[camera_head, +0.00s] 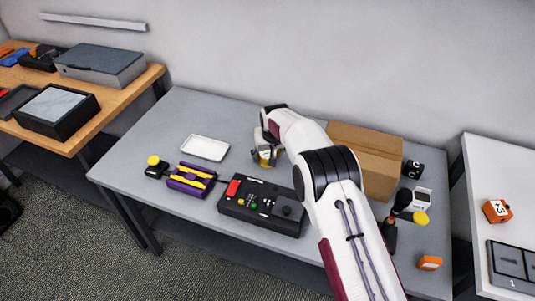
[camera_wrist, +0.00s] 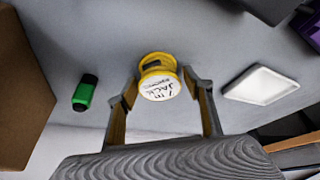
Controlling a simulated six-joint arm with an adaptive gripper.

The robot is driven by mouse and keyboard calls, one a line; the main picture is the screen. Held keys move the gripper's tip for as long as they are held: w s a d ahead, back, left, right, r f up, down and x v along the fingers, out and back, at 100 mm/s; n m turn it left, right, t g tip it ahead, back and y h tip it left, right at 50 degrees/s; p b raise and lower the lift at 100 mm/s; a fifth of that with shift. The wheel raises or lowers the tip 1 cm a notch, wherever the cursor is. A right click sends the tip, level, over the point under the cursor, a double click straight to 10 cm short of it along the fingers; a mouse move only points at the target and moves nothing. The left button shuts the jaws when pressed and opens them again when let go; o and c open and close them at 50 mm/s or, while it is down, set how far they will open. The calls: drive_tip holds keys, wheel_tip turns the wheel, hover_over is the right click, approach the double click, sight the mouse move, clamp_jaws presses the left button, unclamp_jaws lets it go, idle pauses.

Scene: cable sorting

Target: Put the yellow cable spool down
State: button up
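The yellow cable spool (camera_wrist: 159,64) is between my gripper's fingertips in the wrist view, with its white handwritten label facing the camera. My gripper (camera_wrist: 160,84) has a fingertip close against each side of the spool and looks shut on it. In the head view my gripper (camera_head: 265,160) is over the back middle of the grey table (camera_head: 235,112), with a bit of the yellow spool (camera_head: 266,153) showing below it. Whether the spool touches the tabletop cannot be told.
A white tray (camera_head: 204,147) lies left of my gripper, and a cardboard box (camera_head: 365,150) stands to the right. A green item (camera_wrist: 85,93) lies near the spool. A purple-and-yellow item (camera_head: 191,179) and a black control panel (camera_head: 262,206) are in front. Bare tabletop surrounds the spool.

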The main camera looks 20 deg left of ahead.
drive_tip(key=shift+r, duration=0.1)
idle(0.3)
drive_tip(key=shift+s+r, duration=0.1)
drive_tip(key=shift+r, duration=0.4)
drive_tip(key=v, duration=1.1)
drive_tip(key=shift+s+d, duration=0.15)
drive_tip(key=shift+d, duration=0.05)
drive_tip(key=shift+r, duration=0.1)
idle(0.5)
